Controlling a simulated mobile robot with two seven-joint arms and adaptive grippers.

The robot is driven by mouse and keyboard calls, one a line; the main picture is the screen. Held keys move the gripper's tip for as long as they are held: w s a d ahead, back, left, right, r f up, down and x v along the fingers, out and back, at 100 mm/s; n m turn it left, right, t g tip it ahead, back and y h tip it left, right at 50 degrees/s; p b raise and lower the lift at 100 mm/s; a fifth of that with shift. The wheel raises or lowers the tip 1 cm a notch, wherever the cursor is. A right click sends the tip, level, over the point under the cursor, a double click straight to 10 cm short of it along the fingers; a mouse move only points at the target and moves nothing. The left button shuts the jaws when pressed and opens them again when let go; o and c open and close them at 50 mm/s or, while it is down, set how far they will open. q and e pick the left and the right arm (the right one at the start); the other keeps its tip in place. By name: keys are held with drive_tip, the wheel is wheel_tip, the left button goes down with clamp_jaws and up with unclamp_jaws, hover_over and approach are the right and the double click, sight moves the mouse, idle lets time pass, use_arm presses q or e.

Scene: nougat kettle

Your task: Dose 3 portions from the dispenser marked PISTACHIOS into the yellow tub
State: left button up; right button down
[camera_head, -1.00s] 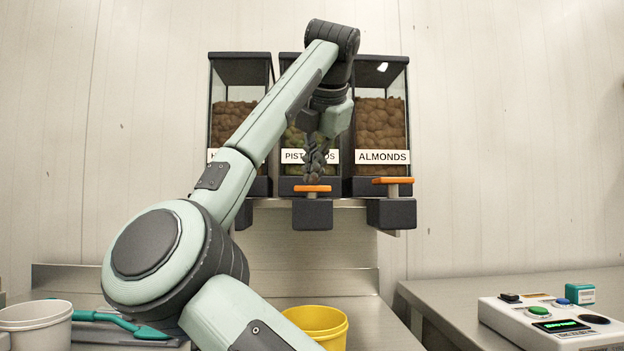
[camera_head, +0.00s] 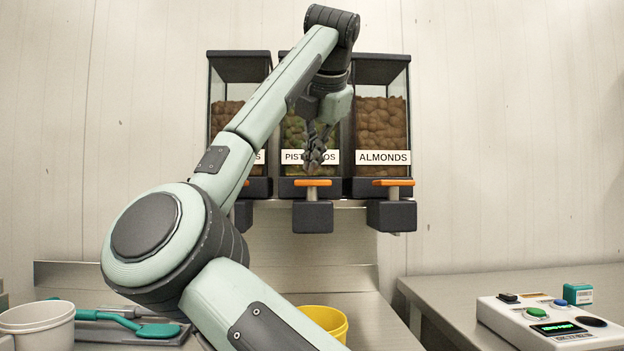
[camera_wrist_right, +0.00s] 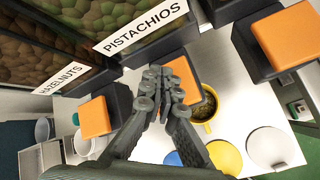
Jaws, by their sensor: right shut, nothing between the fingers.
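The dispenser marked PISTACHIOS (camera_head: 296,132) is the middle one of three on the wall, partly behind my right arm. Its orange lever (camera_head: 313,183) stands level with the almond lever and also shows behind my fingers in the right wrist view (camera_wrist_right: 186,76). My right gripper (camera_head: 314,164) is shut and empty, fingertips just above that lever with what looks like a small gap. The yellow tub (camera_head: 329,322) stands on the counter below, partly hidden by my arm. In the wrist view, the tub (camera_wrist_right: 212,122) holds some greenish-brown bits. My left gripper is out of view.
The ALMONDS dispenser (camera_head: 381,125) is close on the right; the hazelnut dispenser (camera_head: 229,114) is on the left. A white tub (camera_head: 38,327) and a teal scoop (camera_head: 156,330) are at lower left. A control box with buttons (camera_head: 550,325) stands on the right counter.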

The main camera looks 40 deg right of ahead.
drive_tip(key=shift+r+p, duration=1.35)
drive_tip(key=shift+r, duration=0.05)
drive_tip(key=shift+r+p, duration=0.35)
drive_tip(key=shift+r, duration=0.8)
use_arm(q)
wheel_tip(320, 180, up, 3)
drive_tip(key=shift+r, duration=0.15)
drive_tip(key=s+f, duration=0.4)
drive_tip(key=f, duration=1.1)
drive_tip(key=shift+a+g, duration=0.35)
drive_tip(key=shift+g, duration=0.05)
use_arm(e)
wheel_tip(320, 180, up, 4)
drive_tip(key=shift+s+f, duration=0.1)
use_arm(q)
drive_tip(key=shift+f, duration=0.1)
